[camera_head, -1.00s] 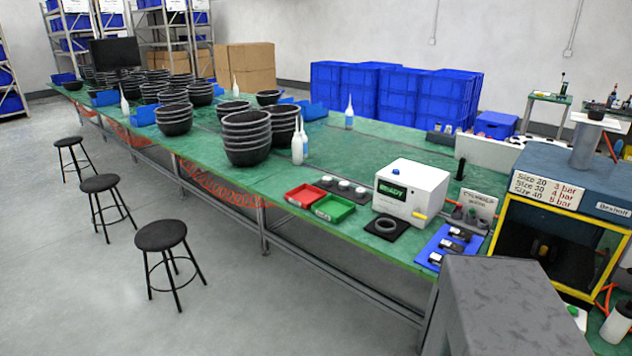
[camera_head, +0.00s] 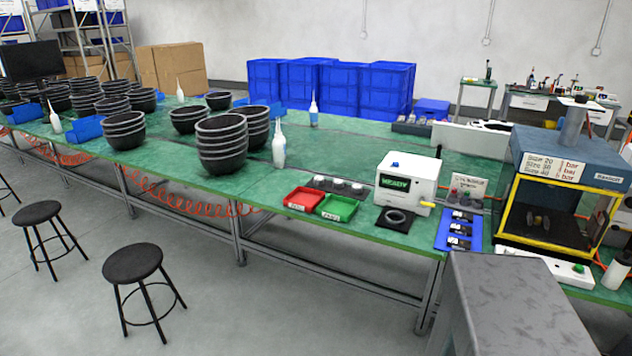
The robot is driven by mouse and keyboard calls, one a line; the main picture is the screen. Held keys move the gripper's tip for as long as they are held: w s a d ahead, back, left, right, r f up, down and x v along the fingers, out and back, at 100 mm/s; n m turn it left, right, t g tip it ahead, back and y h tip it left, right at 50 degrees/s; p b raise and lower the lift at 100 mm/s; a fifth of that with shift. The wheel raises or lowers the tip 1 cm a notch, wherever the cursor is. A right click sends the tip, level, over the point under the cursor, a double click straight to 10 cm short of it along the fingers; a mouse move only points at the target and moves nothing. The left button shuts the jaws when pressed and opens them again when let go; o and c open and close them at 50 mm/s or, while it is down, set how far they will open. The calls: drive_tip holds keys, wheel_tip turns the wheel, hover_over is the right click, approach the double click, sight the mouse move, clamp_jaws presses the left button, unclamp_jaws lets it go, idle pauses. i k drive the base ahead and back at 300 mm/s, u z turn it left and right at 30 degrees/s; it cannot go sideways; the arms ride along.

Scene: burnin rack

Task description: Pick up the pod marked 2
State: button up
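No pod with a readable 2 can be made out. A blue tray (camera_head: 441,239) lies at the table's front right and holds several small black pieces (camera_head: 459,230) with pale marks too small to read. A dark strip with three round white-topped pieces (camera_head: 338,184) lies behind the red bin (camera_head: 303,199) and the green bin (camera_head: 337,208); no marks can be read on them. I cannot tell whether any of these is the pod. My gripper is not in view.
A white machine with a READY display (camera_head: 408,182) stands left of the blue tray. A yellow-framed press (camera_head: 553,200) stands right of it. Stacked black bowls (camera_head: 222,145) and white bottles (camera_head: 279,147) fill the left of the green table (camera_head: 370,150). Black stools (camera_head: 133,263) stand in front.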

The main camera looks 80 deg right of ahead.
sight(319, 180)
drive_tip(key=z, duration=0.45)
drive_tip(key=i, duration=0.6)
drive_tip(key=z, duration=0.85)
drive_tip(key=i, duration=0.7)
drive_tip(key=z, duration=0.4)
